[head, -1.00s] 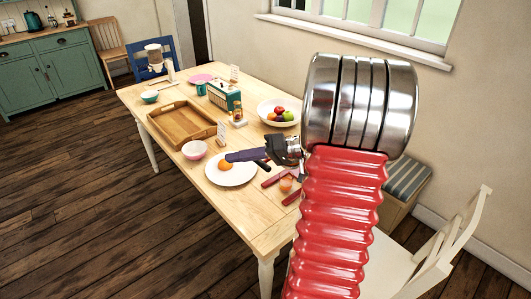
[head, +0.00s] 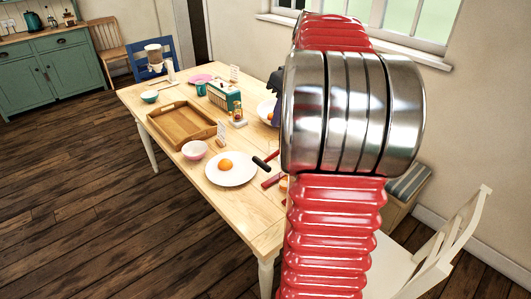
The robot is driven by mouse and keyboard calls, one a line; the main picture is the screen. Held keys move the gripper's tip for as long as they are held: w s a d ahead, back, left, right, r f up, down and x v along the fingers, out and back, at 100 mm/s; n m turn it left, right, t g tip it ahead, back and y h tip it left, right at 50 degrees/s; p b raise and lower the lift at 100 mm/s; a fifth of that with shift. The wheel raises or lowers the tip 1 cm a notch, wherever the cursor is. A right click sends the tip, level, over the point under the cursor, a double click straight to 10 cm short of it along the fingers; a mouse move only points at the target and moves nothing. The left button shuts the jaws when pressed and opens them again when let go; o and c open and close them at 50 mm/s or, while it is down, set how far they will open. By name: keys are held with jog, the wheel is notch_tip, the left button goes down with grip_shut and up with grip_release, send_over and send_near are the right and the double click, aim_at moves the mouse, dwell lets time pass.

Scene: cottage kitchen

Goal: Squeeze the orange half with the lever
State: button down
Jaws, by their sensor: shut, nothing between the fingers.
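An orange piece (head: 226,164) lies on the white plate (head: 232,178) near the table's front; I cannot tell if it is a half or whole. Right of the plate are a dark handle (head: 261,163) and red bars (head: 271,181), which may belong to the lever press. An orange patch (head: 284,183) shows beside them at my arm's edge. The rest there is hidden behind my arm. A dark purple part of my gripper (head: 275,83) shows left of my arm, above the fruit bowl's side. My gripper is shut and empty, mostly hidden.
A white bowl (head: 265,110) is partly covered by my arm. A white chair (head: 440,250) stands at the right. The near left tabletop is clear.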

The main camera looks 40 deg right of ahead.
jog(key=shift+f, duration=0.1)
send_over(264, 162)
notch_tip(264, 162, down, 12)
jog(key=shift+s+d+f, duration=0.1)
jog(key=shift+d+f, duration=0.1)
jog(key=shift+f, duration=0.4)
dwell(0.4)
jog(key=shift+a+f, duration=0.25)
jog(key=shift+f, duration=0.5)
jog(key=shift+r, duration=0.1)
jog(key=shift+d+r, duration=0.15)
jog(key=shift+r, duration=0.45)
jog(key=v, duration=1.2)
jog(key=shift+w+r, duration=0.25)
jog(key=shift+r, duration=0.1)
